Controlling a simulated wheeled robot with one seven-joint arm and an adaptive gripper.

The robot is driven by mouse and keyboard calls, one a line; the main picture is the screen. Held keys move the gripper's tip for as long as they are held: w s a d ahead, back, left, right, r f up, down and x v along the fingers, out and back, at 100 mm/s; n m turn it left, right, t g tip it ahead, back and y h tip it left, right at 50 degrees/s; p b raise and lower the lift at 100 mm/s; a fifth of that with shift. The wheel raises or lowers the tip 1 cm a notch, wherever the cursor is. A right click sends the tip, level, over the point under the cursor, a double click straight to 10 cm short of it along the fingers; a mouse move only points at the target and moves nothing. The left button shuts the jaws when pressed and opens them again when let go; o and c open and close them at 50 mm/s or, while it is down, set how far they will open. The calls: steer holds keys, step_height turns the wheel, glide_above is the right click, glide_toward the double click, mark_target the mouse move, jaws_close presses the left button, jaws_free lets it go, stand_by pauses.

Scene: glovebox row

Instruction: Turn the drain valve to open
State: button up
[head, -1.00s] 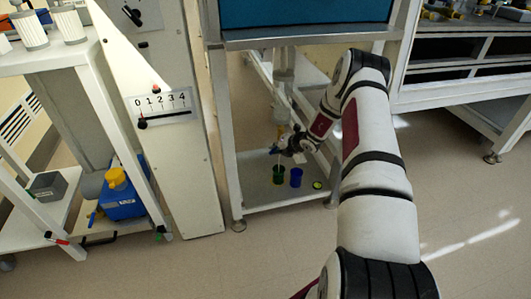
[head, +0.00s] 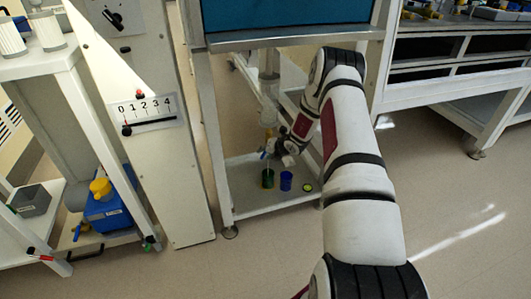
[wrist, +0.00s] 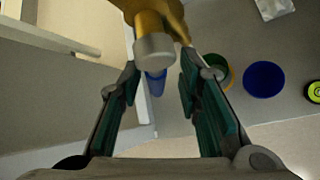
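The drain valve has a brass body (wrist: 153,25) with a grey round end, at the top of the wrist view. In the head view the valve (head: 268,132) hangs on the pale drain column under the blue-panelled glovebox. A blue piece (wrist: 155,82), apparently the valve's lever, shows below the brass between my fingers; I cannot tell whether they touch it. My gripper (wrist: 158,88) is open, its two teal-padded fingers apart on either side. In the head view my gripper (head: 283,152) is small and close beside the valve.
A green cup (head: 268,178), a blue cup (head: 286,181) and a yellow-green round item (head: 308,187) stand on the low shelf (head: 245,200) below. Frame legs flank the space. A white panel with a 0–4 scale (head: 147,107) and a blue yellow-capped container (head: 105,205) are left.

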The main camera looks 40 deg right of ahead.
steer(key=shift+r, duration=0.1)
steer(key=v, duration=1.2)
